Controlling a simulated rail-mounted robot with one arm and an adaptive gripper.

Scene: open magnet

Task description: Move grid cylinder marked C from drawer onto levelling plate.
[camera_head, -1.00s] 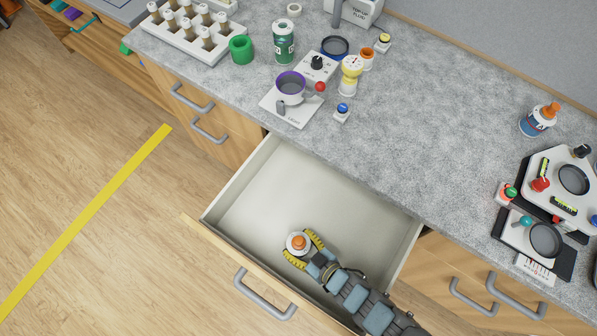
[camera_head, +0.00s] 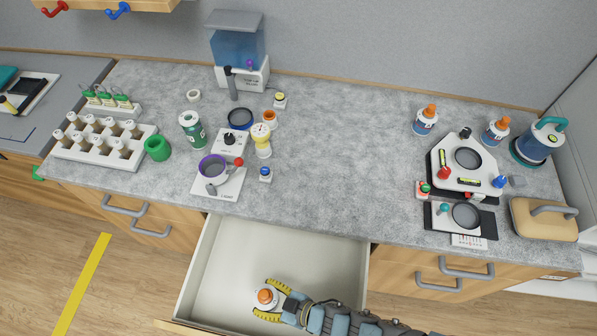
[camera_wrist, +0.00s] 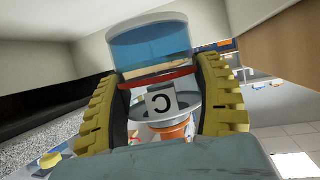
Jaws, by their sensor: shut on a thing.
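The grid cylinder marked C (camera_head: 266,297) has a white top and an orange cap and is over the open drawer (camera_head: 222,262). My gripper (camera_head: 269,300) is shut on it, one yellow finger on each side. In the wrist view the cylinder (camera_wrist: 155,48) appears upside down, with a clear blue section, a red ring and a tag with the letter C. I cannot tell whether its base touches the drawer floor. The levelling plate (camera_head: 447,155) is white, with a dark round pad and red, blue and black knobs, on the counter at right.
Two orange-capped bottles (camera_head: 425,120) (camera_head: 497,130) stand behind the plate. A blue jug (camera_head: 538,141) and a wooden block with a handle (camera_head: 541,222) are at far right. A small device (camera_head: 462,217) lies in front of the plate. The middle counter (camera_head: 335,165) is clear.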

